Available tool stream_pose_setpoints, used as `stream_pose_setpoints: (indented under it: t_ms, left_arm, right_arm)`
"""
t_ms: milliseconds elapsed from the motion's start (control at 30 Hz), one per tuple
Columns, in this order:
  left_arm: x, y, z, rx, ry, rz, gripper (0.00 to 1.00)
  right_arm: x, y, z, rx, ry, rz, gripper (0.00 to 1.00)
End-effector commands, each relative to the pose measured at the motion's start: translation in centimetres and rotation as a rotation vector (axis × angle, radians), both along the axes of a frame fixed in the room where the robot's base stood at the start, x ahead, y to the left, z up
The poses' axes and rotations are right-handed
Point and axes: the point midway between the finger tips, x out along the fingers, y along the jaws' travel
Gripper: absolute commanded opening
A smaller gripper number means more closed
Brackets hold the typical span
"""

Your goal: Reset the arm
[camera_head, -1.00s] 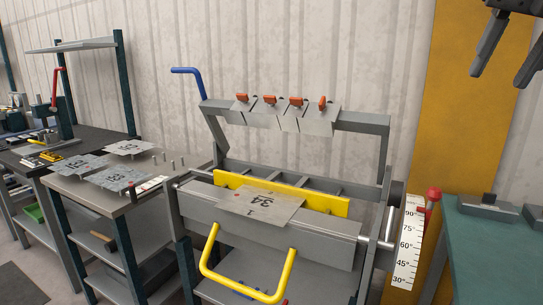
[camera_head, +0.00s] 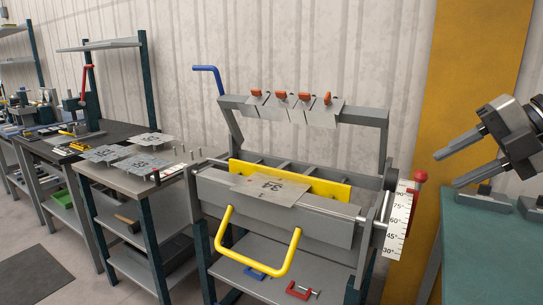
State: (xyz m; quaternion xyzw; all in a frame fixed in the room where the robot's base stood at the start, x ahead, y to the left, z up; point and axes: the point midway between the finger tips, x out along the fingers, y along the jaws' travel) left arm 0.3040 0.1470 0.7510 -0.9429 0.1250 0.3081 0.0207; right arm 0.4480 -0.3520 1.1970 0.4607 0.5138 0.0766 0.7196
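The panel bender (camera_head: 272,212) stands in the middle, its upper clamp frame (camera_head: 355,118) raised with several orange-topped fingers along it. A metal sheet (camera_head: 270,188) marked 34 lies on its bed against a yellow bar (camera_head: 335,191). The yellow U-shaped handle (camera_head: 262,267) hangs at the front. A blue lever (camera_head: 208,69) stands up at the left. An angle scale (camera_head: 399,220) with a red knob (camera_head: 420,176) is at the right. My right gripper (camera_head: 446,168) is open and empty at the right, above the green table, apart from the bender. My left gripper is out of view.
A side table (camera_head: 118,178) at the left holds several numbered sheets (camera_head: 143,163). A green table (camera_head: 490,240) at the right carries grey blocks (camera_head: 486,195). Blue (camera_head: 254,273) and red (camera_head: 300,290) clamps lie on the bender's lower shelf.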

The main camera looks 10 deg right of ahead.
Motion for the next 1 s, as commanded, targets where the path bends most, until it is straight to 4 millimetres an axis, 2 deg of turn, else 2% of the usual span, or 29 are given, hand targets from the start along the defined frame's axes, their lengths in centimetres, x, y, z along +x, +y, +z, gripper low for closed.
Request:
stream_pose_setpoints:
  t_ms: [33,200,367,467,500,567,600,700,833,900,1000]
  left_arm:
    - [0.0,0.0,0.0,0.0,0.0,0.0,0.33]
    - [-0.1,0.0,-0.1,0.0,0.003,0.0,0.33]
    - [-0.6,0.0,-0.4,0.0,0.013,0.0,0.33]
    - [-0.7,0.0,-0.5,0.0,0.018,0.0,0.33]
    - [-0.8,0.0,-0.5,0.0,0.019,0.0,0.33]
    - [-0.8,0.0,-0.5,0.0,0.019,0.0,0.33]
    - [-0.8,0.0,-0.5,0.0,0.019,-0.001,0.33]
    - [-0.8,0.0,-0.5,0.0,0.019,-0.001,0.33]
    - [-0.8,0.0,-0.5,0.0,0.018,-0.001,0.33]
    - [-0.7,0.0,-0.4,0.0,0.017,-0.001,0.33]
    - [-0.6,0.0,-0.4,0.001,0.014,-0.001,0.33]
  right_arm:
    - [0.5,0.2,-2.8,0.116,-0.001,-0.015,0.4]
    - [1.7,1.3,-11.6,0.519,-0.035,-0.177,0.4]
    - [1.1,2.5,-20.4,0.83,-0.012,-0.454,0.4]
    - [-0.4,3.8,-26.2,0.978,0.043,-0.668,0.4]
    - [-1.2,4.5,-28.5,1.028,0.074,-0.759,0.4]
    - [-2.7,5.9,-31.9,1.089,0.133,-0.899,0.4]
    - [-3.9,7.0,-34.1,1.124,0.18,-0.992,0.4]
    - [-7.2,10.5,-38.8,1.182,0.322,-1.211,0.4]
    - [-11.2,15.3,-42.6,1.21,0.512,-1.425,0.4]
    - [-12.8,17.5,-43.7,1.213,0.597,-1.498,0.4]
    - [-14.2,19.6,-44.5,1.212,0.68,-1.559,0.4]
